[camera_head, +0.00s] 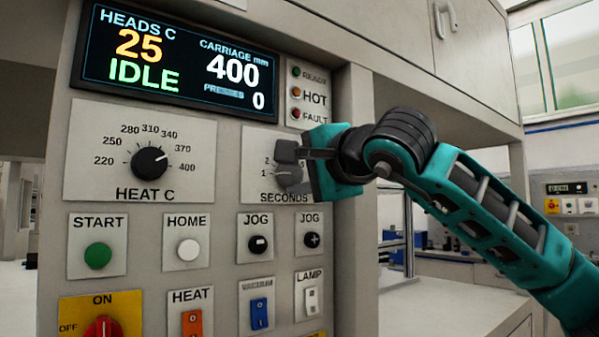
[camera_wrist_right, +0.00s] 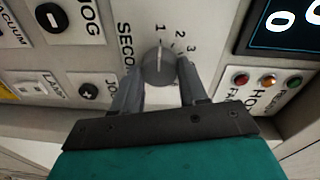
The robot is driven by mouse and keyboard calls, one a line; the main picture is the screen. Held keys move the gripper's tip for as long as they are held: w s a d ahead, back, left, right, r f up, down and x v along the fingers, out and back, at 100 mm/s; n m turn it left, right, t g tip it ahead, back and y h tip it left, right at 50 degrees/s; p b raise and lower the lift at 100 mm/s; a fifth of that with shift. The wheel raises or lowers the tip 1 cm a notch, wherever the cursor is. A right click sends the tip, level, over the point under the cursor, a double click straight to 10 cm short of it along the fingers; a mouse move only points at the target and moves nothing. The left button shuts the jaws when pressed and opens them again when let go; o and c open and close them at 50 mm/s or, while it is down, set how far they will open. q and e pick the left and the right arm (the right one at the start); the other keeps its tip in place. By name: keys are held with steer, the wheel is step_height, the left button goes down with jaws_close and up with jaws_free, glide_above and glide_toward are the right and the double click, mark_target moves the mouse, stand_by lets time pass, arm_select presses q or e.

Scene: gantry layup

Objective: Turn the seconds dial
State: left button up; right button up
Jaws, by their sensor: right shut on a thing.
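The seconds dial (camera_wrist_right: 158,68) is a round grey knob on a light plate marked SECONDS, with a scale of 1, 2, 3. In the right wrist view its white pointer line is near the 1. My right gripper (camera_head: 289,164) reaches in from the right of the head view and is shut on the dial. In the right wrist view its two fingers (camera_wrist_right: 160,82) sit on either side of the knob. In the head view the fingers cover much of the dial and part of its scale. My left gripper is not in view.
The display (camera_head: 180,58) reads IDLE, heads 25, carriage 400, presses 0. The heat dial (camera_head: 149,161) is left of the seconds dial. Two jog buttons (camera_head: 258,244) (camera_head: 311,240), a vacuum switch (camera_head: 260,312) and a lamp switch (camera_head: 311,300) are close below. Indicator lamps (camera_head: 296,93) are just above.

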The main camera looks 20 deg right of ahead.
stand_by(0.5)
steer(key=o, duration=1.1)
steer(key=shift+c, duration=0.2)
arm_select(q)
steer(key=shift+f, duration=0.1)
arm_select(e)
steer(key=shift+s, duration=0.15)
steer(key=shift+s+d, duration=0.1)
steer(key=shift+s, duration=0.2)
arm_select(q)
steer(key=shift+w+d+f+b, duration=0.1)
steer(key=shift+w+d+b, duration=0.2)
steer(key=shift+b, duration=0.4)
arm_select(e)
steer(key=v, duration=1.2)
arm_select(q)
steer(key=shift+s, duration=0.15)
